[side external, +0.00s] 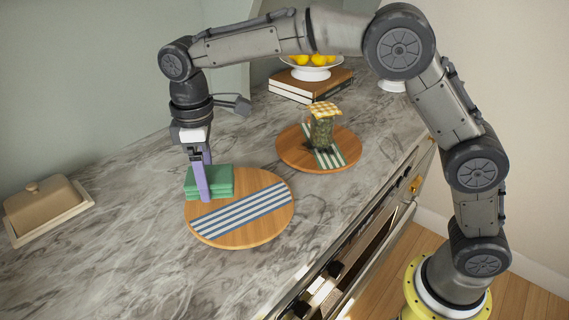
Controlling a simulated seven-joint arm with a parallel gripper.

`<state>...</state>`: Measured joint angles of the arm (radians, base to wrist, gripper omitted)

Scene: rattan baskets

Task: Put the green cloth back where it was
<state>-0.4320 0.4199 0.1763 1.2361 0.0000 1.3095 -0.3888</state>
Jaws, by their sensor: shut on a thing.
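The green cloth (222,182) is a folded stack at the back-left edge of the near round wooden board (255,231). My gripper (205,190) points down with its purple fingers shut on the cloth. One finger hides part of the cloth's front. I cannot tell whether the cloth rests on the board or hangs just above it. A blue-and-white striped cloth (240,208) lies across the same board, in front of and to the right of the green cloth.
A second round board (345,157) farther back bears a green-striped cloth (326,157) and a jar (321,132) with a checked cover. A covered butter dish (46,207) stands at the left. Books (300,88) and a fruit bowl (311,72) are behind. The front-left marble counter is clear.

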